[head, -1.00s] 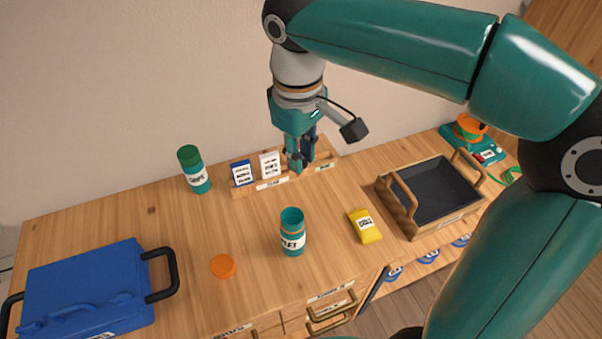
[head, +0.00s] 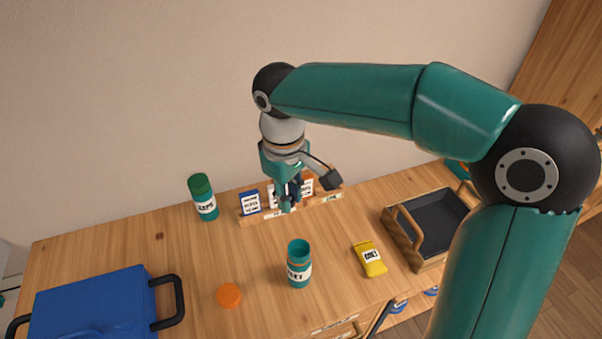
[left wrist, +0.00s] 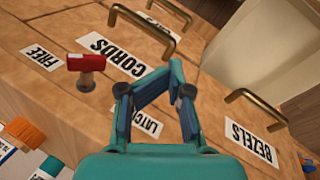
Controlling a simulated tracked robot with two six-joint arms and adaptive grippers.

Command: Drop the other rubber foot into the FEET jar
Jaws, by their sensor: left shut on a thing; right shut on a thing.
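The FEET jar (head: 299,268), teal with a white label, stands upright and uncapped on the workbench. My right gripper (head: 287,208) points down at the card rack, behind and a little left of the jar. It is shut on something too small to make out. My left gripper (left wrist: 172,72) shows only in the left wrist view, in front of labelled drawer fronts. Its fingers close towards each other on something they hide, by the drawer label that reads LATCH (left wrist: 148,122). I cannot identify a rubber foot in either view.
An orange lid (head: 228,295) lies left of the jar, a yellow packet (head: 370,259) right. The card rack (head: 262,217), a green-capped jar (head: 202,198), a blue toolbox (head: 92,303) and a wooden tray (head: 408,239) surround it. A red knob (left wrist: 88,63) and drawer handles (left wrist: 256,106) stick out.

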